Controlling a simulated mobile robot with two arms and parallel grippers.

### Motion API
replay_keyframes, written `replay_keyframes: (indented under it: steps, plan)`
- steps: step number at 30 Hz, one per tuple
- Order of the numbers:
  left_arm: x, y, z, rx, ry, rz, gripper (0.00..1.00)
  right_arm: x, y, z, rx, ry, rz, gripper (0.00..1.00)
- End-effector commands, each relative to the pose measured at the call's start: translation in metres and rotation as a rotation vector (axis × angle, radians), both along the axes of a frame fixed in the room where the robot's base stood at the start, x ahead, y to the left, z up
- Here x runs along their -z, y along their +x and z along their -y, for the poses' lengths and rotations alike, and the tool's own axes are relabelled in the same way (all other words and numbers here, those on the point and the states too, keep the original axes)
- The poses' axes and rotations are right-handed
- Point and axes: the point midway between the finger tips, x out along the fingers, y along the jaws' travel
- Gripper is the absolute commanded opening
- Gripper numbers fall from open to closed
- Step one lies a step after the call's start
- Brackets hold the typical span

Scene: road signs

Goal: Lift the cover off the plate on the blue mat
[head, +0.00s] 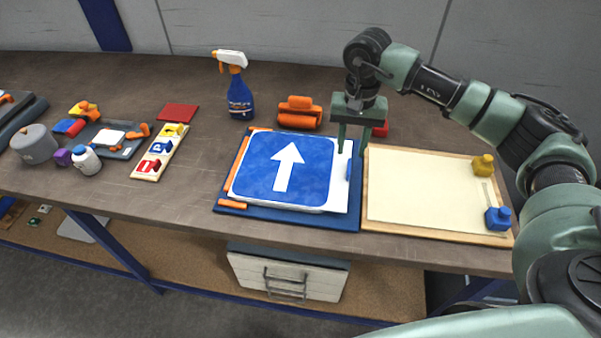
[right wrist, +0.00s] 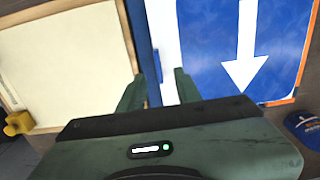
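The blue mat (head: 290,217) lies on the workbench near its front edge. On it lies a square blue plate with a white up arrow (head: 262,175), with a white sheet-like layer (head: 340,196) showing under and to its right. I cannot tell which layer is the cover. A small blue tab (head: 350,170) stands at the right edge and also shows in the right wrist view (right wrist: 156,66). My right gripper (head: 353,150) points down above this edge, fingers apart and empty; it also shows in the right wrist view (right wrist: 161,84). My left gripper is out of view.
Orange strips (head: 233,204) lie at the plate's left. A spray bottle (head: 239,95) and orange rolls (head: 299,112) stand behind. Small items fill the left.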

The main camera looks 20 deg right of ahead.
Motion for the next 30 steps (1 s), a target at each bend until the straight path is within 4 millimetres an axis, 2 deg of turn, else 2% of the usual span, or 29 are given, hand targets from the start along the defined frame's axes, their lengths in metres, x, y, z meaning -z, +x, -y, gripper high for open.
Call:
replay_keyframes:
  steps: [6, 8, 11, 15, 23, 25, 27, 30]
  plan:
    - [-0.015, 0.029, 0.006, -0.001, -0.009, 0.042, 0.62, 0.023, -0.001, 0.002, 0.004, 0.0, -0.004, 0.34]
    - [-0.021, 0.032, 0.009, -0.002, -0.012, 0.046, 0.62, 0.031, -0.002, 0.003, 0.005, 0.001, -0.007, 0.34]
    - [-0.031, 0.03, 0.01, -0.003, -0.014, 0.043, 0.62, 0.046, -0.002, 0.005, 0.005, 0.001, -0.007, 0.34]
    - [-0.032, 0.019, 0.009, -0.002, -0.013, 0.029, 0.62, 0.064, 0.0, 0.005, 0.005, 0.002, -0.003, 0.34]
    - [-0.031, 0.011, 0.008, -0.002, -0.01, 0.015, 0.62, 0.069, 0.0, 0.005, 0.005, 0.001, -0.002, 0.34]
    - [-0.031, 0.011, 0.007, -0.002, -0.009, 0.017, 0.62, 0.069, 0.0, 0.005, 0.005, 0.001, -0.002, 0.2]
    - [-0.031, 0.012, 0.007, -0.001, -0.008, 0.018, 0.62, 0.069, 0.0, 0.005, 0.005, 0.001, -0.002, 0.0]
    - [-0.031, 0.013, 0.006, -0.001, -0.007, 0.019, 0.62, 0.069, 0.0, 0.005, 0.006, 0.001, -0.001, 0.0]
